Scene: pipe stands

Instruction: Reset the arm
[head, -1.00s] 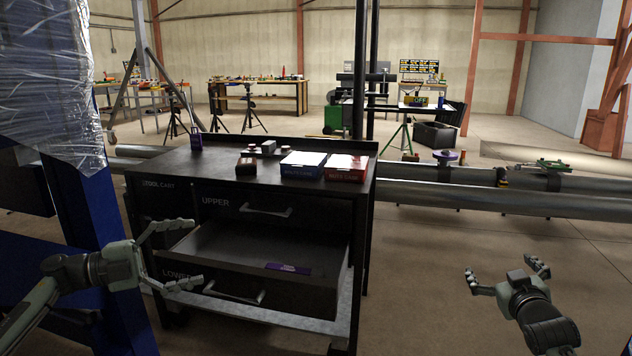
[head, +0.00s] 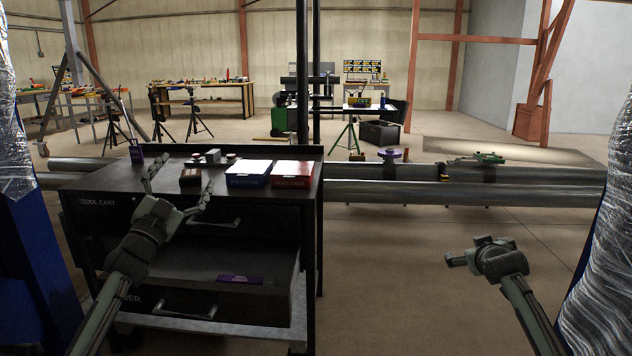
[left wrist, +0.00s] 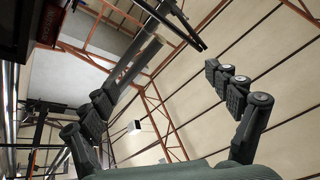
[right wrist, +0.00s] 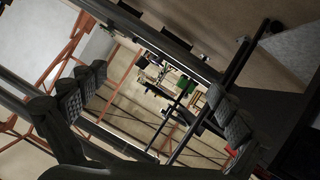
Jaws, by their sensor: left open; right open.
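My left gripper (head: 178,180) is raised in front of the tool cart in the head view, fingers pointing up and spread, with nothing between them. In the left wrist view its open fingers (left wrist: 170,100) frame only wall and roof beams. My right gripper (head: 480,253) is out over the floor right of the cart, apart from everything. In the right wrist view its fingers (right wrist: 150,110) are wide apart and empty.
The black tool cart (head: 100,212) has an open drawer holding a purple item (head: 245,280). A blue box (head: 248,178) and a red box (head: 291,176) lie on top. Large pipes (head: 470,195) run behind. Wrapped blue posts (head: 600,260) flank me. Floor right of the cart is clear.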

